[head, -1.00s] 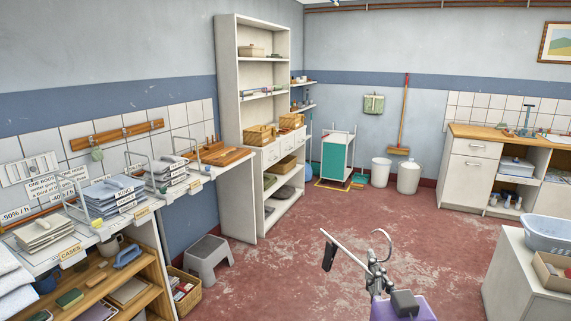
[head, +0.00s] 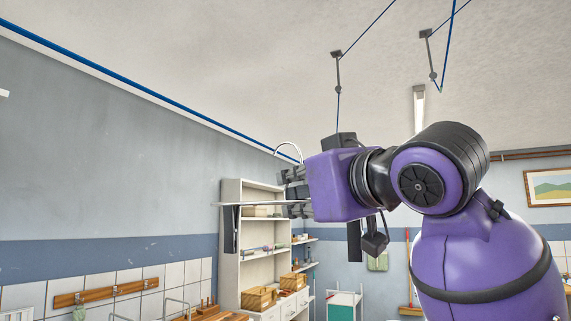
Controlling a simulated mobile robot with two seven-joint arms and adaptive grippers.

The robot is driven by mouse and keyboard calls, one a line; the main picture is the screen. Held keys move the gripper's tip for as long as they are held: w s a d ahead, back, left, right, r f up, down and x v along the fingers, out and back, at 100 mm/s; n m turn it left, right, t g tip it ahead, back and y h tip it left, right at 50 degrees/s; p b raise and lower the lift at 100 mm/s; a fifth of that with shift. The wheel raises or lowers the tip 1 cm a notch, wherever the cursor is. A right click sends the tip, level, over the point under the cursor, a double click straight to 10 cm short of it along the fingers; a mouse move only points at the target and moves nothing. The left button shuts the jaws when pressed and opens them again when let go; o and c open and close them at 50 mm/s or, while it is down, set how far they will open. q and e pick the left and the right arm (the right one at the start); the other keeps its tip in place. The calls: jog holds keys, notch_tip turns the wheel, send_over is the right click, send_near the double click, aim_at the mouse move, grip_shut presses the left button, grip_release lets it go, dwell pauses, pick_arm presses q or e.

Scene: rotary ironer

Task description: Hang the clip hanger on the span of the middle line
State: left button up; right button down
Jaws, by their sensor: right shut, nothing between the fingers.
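The clip hanger (head: 256,204) is up in front of the shelf unit, its bar roughly level. One dark clip (head: 231,230) hangs at its left, another (head: 354,242) below my right arm. Its pale hook (head: 288,144) curves up at a blue line (head: 150,92) that runs from the upper left. I cannot tell whether the hook rests over that line or only crosses it in the picture. My right gripper (head: 292,192) is raised beside the hanger's middle, shut with nothing between the fingers; its housing hides part of the hanger. My left gripper is not in view.
Ceiling brackets (head: 337,70) and (head: 428,55) carry more blue cord at the upper right. A tall white shelf unit (head: 233,265) stands behind the hanger. A wooden hook rail (head: 107,291) is on the left wall. The space left of the hanger is clear.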

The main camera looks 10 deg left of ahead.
jog(key=s+r, duration=0.5)
jog(key=shift+s+a+r+n, duration=0.25)
jog(key=shift+s+r+n, duration=0.05)
jog(key=shift+r, duration=0.05)
jog(key=shift+s, duration=0.1)
jog(key=w+a+f, duration=0.2)
jog(key=w+a, duration=0.1)
jog(key=a, duration=0.5)
jog(key=shift+a, duration=0.2)
dwell(0.5)
jog(key=shift+f, duration=0.1)
jog(key=shift+f, duration=0.4)
dwell(0.4)
jog(key=c, duration=1.9)
grip_release()
jog(key=shift+o, duration=0.2)
